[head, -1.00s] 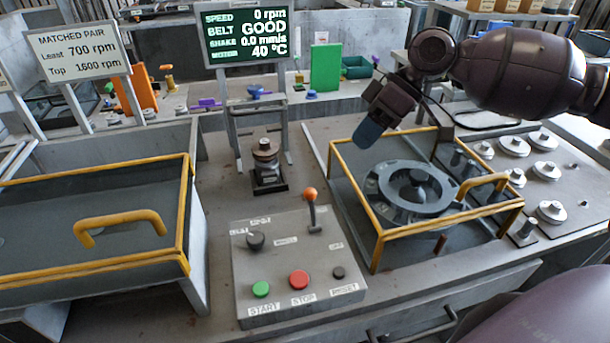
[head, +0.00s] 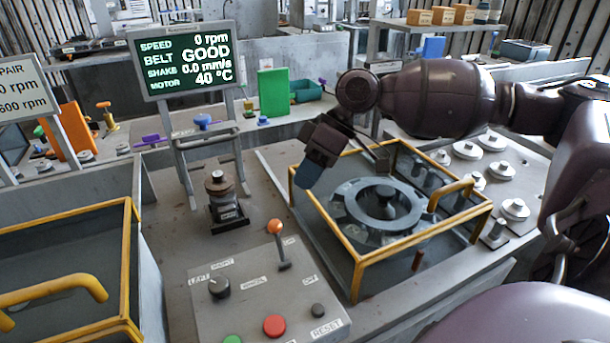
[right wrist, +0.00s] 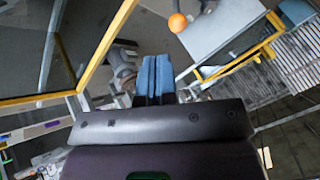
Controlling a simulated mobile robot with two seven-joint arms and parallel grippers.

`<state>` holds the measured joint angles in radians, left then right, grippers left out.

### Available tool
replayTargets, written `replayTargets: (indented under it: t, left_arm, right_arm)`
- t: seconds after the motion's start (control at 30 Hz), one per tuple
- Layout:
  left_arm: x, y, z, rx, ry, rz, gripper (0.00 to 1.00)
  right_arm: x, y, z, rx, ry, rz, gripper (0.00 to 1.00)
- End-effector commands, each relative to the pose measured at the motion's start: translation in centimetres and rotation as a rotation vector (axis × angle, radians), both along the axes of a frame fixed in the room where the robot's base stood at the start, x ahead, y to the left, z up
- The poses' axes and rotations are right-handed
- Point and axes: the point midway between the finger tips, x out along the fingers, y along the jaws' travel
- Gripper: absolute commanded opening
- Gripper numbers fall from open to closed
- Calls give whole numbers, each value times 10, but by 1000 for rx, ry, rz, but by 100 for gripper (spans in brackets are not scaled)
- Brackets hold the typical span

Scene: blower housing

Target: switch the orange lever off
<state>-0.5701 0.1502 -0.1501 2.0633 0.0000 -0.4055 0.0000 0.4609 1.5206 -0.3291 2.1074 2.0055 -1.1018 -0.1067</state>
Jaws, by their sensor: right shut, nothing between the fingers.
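The orange lever (head: 275,227) stands on the grey control box, its ball knob up and away from its pivot, on the side of a label that seems to read ON. A label reading OFF is nearer the front. My left gripper is out of view.
The control box (head: 255,305) also bears a black knob (head: 219,286), a red button (head: 275,325) and a green button. The yellow guard frame (head: 352,245) surrounds a round housing at right. A display (head: 187,58) reads 0 rpm. A small motor-like part (head: 224,195) stands behind the box.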

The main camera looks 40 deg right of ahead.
Motion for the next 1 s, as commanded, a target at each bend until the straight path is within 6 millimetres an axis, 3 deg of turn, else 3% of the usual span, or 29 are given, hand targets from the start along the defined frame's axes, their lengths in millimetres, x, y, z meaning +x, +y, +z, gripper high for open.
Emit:
replayTargets:
  t: [0.1, 0.4, 1.0]
  left_arm:
    - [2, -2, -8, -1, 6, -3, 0]
    - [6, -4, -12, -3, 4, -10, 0]
    - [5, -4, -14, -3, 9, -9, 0]
  right_arm:
    - [2, 13, -22, 1, 7, 4, 0]
    - [5, 37, -52, 1, 5, 1, 0]
    - [6, 43, -57, 0, -1, -1, 0]
